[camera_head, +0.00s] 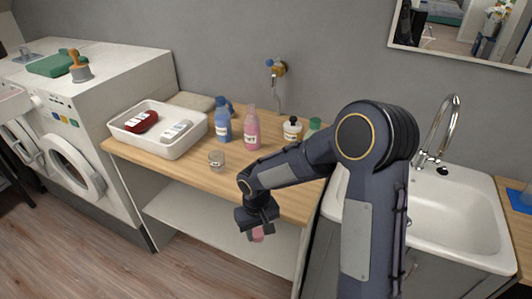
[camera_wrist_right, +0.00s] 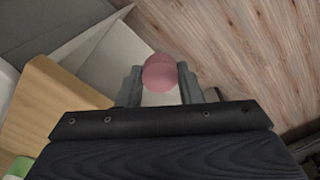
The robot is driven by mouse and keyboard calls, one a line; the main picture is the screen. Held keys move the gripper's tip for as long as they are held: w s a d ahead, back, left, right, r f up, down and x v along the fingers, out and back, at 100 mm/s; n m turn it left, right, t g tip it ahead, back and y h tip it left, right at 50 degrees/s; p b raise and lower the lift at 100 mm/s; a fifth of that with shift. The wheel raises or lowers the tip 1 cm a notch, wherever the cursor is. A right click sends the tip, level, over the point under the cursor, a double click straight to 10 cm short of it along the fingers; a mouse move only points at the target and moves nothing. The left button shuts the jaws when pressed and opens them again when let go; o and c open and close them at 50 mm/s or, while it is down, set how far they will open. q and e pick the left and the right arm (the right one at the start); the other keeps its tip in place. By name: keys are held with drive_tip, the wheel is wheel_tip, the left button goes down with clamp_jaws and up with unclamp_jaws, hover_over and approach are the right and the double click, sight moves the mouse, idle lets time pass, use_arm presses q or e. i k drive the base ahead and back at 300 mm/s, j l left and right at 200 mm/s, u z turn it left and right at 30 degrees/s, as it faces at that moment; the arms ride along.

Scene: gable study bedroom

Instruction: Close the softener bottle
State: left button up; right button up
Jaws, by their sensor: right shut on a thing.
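The pink bottle (camera_head: 252,131), which appears to be the softener bottle, stands upright on the wooden counter with a white label on its front. Its top is narrow and too small to read clearly. My right gripper (camera_head: 257,227) is shut on a pink cap (camera_head: 257,236), held in front of and below the counter's front edge, apart from the bottle. In the right wrist view the cap (camera_wrist_right: 160,73) shows round between the two fingers. My left gripper is not in view.
A blue bottle (camera_head: 223,122) stands left of the pink one; a white bottle (camera_head: 292,130) and a green-topped one (camera_head: 314,124) stand right. A clear glass (camera_head: 217,160) is near the counter's front edge. A white tray (camera_head: 172,151) is left, a sink (camera_head: 458,219) right.

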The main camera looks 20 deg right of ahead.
sight(252, 125)
drive_tip(key=k+z, duration=0.1)
drive_tip(key=z, duration=1.55)
drive_tip(key=j, duration=0.95)
drive_tip(key=i+j, duration=0.1)
drive_tip(key=j, duration=0.9)
